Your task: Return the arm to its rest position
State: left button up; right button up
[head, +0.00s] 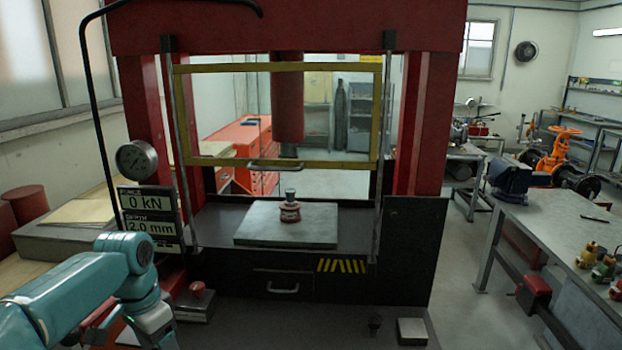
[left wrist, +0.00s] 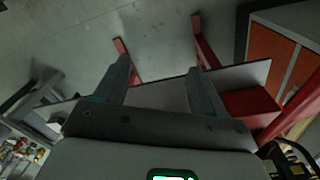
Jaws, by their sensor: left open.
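My left arm comes in from the lower left in the head view, with its teal links bent over the bench beside the press. Its gripper is not clearly visible there. In the left wrist view, my left gripper (left wrist: 160,70) is open, with its two dark fingers spread apart and nothing between them. Beyond the fingers are a grey floor (left wrist: 165,25) and a pale panel with red supports. My right gripper is in neither view.
A red button (head: 197,289) is beside my arm. A workbench (head: 545,222) stands right; an orange valve (head: 560,150) is behind.

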pick_arm(q)
jog(key=s+d+f+n+h+b, duration=0.15)
jog(key=d+f, duration=0.25)
jog(key=f, duration=0.5)
jog(key=s+d+f+n, duration=0.1)
jog(key=s+d+f, duration=0.2)
jog(key=f, duration=0.7)
jog(key=s+d+f+n+h+b, duration=0.15)
jog(key=d+f, duration=0.25)
jog(key=f, duration=0.5)
jog(key=s+d+f+n, duration=0.2)
jog(key=s+f, duration=0.3)
jog(key=s, duration=0.4)
jog(key=s+d+f+n+b, duration=0.1)
jog(key=s+d+f+n, duration=0.1)
jog(key=s+f, duration=0.3)
jog(key=s+d, duration=0.1)
jog(key=s, duration=0.3)
jog(key=shift+s+f, duration=0.25)
jog(key=shift+s, duration=0.15)
